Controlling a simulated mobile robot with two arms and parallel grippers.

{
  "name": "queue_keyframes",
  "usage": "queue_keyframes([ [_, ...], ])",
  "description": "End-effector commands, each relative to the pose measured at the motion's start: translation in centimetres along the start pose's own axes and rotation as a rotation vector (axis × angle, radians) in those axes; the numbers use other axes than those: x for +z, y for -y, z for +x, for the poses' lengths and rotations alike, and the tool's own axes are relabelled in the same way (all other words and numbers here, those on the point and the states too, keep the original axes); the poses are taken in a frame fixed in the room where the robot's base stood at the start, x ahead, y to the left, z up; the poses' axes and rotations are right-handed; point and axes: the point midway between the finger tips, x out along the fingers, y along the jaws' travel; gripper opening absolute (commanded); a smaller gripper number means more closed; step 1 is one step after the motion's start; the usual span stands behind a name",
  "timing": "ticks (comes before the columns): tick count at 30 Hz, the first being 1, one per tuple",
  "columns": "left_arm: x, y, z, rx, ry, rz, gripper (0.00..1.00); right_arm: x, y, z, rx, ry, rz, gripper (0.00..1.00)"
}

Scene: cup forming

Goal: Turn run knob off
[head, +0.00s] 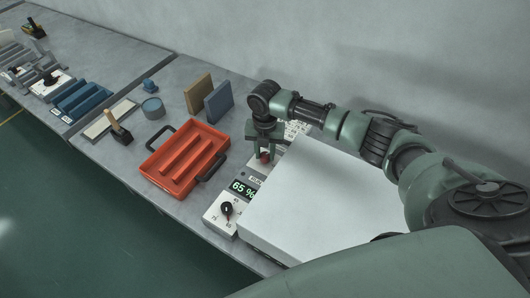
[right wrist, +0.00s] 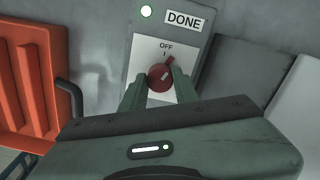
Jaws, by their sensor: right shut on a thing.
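The red run knob (right wrist: 160,78) sits on a white plate (right wrist: 145,56) marked OFF, on a grey panel. Its pointer tip leans up and slightly right, close below the OFF word. My right gripper (right wrist: 158,88) has one green finger on each side of the knob and is shut on it. In the head view the knob (head: 264,157) is partly hidden under the right gripper (head: 263,150), which reaches down from above. A lit round lamp (right wrist: 146,11) and a DONE label (right wrist: 183,20) are above the knob plate. My left gripper is not in view.
A large white box (head: 310,195) stands right of the knob. A display reading 65 % (head: 243,188) and a black dial (head: 227,208) are toward the front. An orange tray (head: 170,180) with dark handles lies to the left. Blue and tan blocks (head: 218,102) stand behind it.

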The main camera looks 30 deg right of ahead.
Motion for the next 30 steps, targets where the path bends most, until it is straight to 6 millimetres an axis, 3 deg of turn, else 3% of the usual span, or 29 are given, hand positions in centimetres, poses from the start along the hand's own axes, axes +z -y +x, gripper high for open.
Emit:
queue_keyframes([
  [15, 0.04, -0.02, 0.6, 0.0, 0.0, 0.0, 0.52, 0.01, 0.01, 0.02, 0.0, 0.0, -0.342, 0.0],
  [30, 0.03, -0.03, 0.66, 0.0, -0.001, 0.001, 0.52, -0.01, 0.0, -0.01, 0.0, 0.0, -0.407, 0.0],
])
